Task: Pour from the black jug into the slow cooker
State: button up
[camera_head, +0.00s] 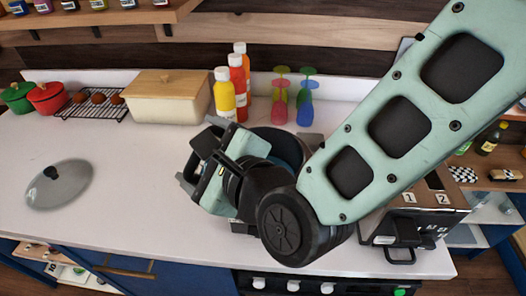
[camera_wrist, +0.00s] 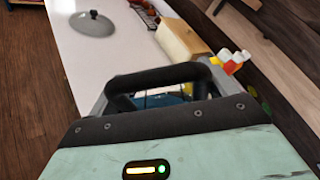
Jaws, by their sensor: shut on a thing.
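My gripper (camera_head: 202,158) is over the counter in front of the slow cooker, shut on the black jug. In the wrist view, a black handle-like loop (camera_wrist: 158,76), apparently the jug's, spans between the grey fingers. Most of the jug is hidden by my gripper, so its tilt and any flow cannot be told. The slow cooker (camera_head: 291,142) stands on the counter without its lid, showing a dark rim and bluish inside. My wrist and arm cover much of it. A grey lid with a black knob (camera_head: 60,185) lies on the counter at the left; it also shows in the wrist view (camera_wrist: 92,24).
Behind stand a cream bread box (camera_head: 165,100), several sauce bottles (camera_head: 238,85) and coloured utensils (camera_head: 293,98). Red and green pots (camera_head: 47,98) and a rack (camera_head: 92,104) are at back left. A toaster (camera_head: 425,205) stands right. The left-middle counter is clear.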

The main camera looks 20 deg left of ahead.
aim_at(223, 130)
jog(key=shift+w+d+r+m+g+p, duration=0.2)
jog(key=shift+w+r+m+g+p, duration=0.35)
jog(key=shift+p, duration=1.1)
dwell(0.3)
jog(key=shift+w+d+r+m+p, duration=0.15)
jog(key=shift+w+m+p, duration=0.4)
jog(key=shift+m+p, duration=0.25)
dwell(0.9)
jog(key=shift+w+d+f+m+g+p, duration=0.1)
jog(key=shift+w+d+m+g+p, duration=0.15)
jog(key=shift+w, duration=0.4)
jog(key=shift+w+d+f+m+g+p, duration=0.1)
jog(key=shift+w+m+g, duration=0.2)
jog(key=shift+w, duration=0.3)
jog(key=shift+w+d+r+m+p, duration=0.2)
jog(key=shift+w+r+m+p, duration=0.15)
jog(key=shift+w+m+p, duration=0.25)
dwell(0.3)
